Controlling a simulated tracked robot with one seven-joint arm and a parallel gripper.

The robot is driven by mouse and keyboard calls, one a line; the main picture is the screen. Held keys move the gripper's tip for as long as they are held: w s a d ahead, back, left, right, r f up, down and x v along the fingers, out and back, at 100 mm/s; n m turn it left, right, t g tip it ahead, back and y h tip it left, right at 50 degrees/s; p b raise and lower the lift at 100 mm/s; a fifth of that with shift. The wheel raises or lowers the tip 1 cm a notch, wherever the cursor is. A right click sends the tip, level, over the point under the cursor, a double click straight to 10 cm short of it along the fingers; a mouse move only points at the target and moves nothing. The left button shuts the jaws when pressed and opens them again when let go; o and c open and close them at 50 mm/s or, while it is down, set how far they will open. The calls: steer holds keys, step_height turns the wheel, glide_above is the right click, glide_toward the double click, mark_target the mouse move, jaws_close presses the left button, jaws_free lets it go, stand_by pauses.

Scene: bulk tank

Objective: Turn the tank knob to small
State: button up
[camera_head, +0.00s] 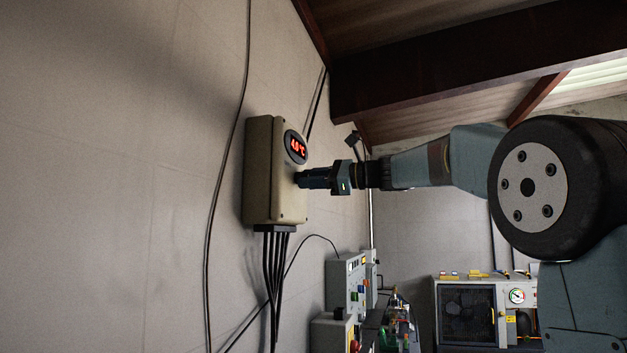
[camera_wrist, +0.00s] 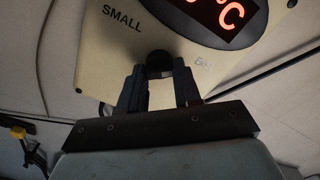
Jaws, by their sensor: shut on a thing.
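The tank control box (camera_head: 262,170) is beige and fixed to the wall, with a red lit display (camera_head: 297,147) that looks like 4.0 °C. My gripper (camera_head: 303,179) reaches in from the right to the front of the box, below the display. In the wrist view, the dark round knob (camera_wrist: 159,64) sits between the fingertips of my gripper (camera_wrist: 159,78), which is shut on it. The word SMALL (camera_wrist: 122,18) is printed up and left of the knob. The knob's pointing direction cannot be made out.
Black cables (camera_head: 275,275) hang below the box, and a loose cable (camera_head: 222,170) runs down the wall at its left. Grey switch boxes (camera_head: 347,280) stand lower right. A machine with a gauge (camera_head: 480,310) stands farther back. A dark beam (camera_head: 450,70) crosses overhead.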

steer(key=shift+s+a+n, duration=0.1)
steer(key=shift+a+n, duration=0.15)
steer(key=shift+n, duration=0.15)
steer(key=shift+a+n, duration=0.1)
steer(key=shift+n, duration=1)
steer(key=n, duration=0.7)
steer(key=shift+a, duration=0.1)
steer(key=n, duration=0.5)
steer(key=shift+n, duration=2.5)
steer(key=shift+r, duration=0.1)
steer(key=o, duration=1)
steer(key=shift+o, duration=0.2)
